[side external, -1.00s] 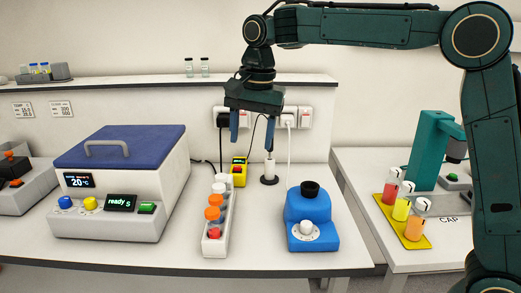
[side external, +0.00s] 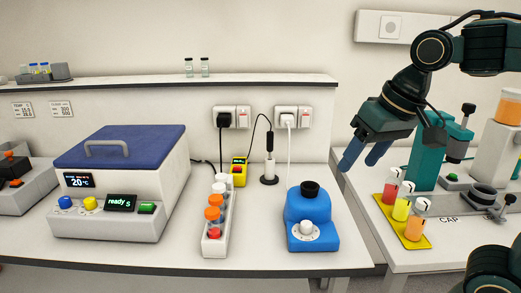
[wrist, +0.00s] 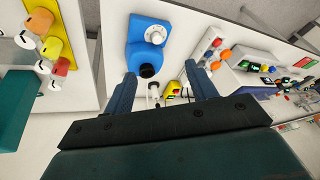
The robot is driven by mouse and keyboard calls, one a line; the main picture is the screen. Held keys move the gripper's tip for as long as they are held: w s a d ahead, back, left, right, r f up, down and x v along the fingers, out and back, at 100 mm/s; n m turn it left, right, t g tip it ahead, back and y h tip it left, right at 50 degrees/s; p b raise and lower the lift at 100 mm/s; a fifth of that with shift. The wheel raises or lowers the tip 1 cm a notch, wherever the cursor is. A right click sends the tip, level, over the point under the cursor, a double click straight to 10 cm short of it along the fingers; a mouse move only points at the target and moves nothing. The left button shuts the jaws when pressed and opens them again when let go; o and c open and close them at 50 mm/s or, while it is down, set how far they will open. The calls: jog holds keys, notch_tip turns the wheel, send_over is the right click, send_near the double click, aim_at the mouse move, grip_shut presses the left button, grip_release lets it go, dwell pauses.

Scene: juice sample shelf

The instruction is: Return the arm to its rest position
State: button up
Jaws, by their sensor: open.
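My gripper (side external: 363,158) is open and empty, with its two blue fingers apart. In the side external view it hangs tilted in the air over the gap between the two tables, left of the green capping stand (side external: 428,155). In the wrist view my gripper (wrist: 165,84) has nothing between its fingers; the blue mixer (wrist: 150,45) shows beyond them.
The blue mixer also stands in the side external view (side external: 311,222), beside a rack of orange-capped tubes (side external: 215,222). A yellow tray (side external: 413,238) with three juice bottles stands on the right table. A blue-lidded machine (side external: 120,185) is at left.

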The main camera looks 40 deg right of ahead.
jog(key=s+d+f+n+t, duration=0.1)
jog(key=s+f+n, duration=0.2)
jog(key=s+f, duration=0.2)
jog(key=shift+s, duration=1.2)
jog(key=shift+d, duration=0.1)
